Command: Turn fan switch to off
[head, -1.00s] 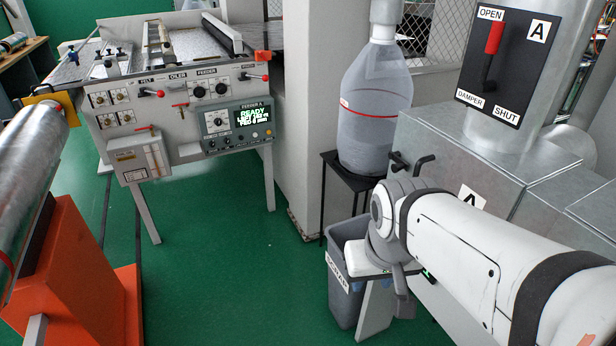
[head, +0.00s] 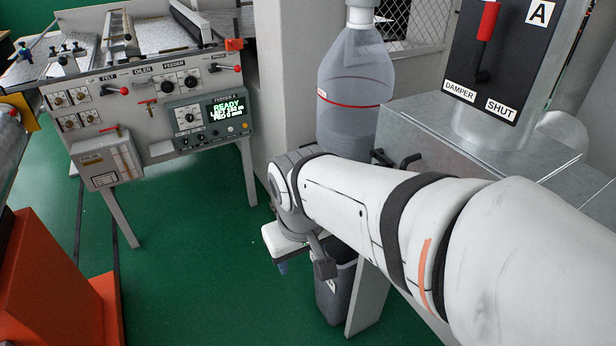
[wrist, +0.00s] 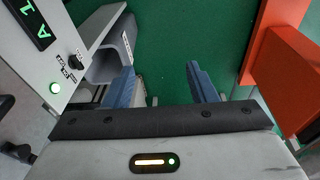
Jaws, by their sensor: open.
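In the head view only part of my gripper (head: 283,266) shows below my wrist.
A grey bin (head: 335,300) stands below my arm; its opening (wrist: 112,60) shows near the left finger. A large bottle (head: 352,110), a metal cabinet (head: 470,150) and a damper lever (head: 487,35) are at right. A feeder console (head: 155,110) stands at left. Green floor between is clear.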

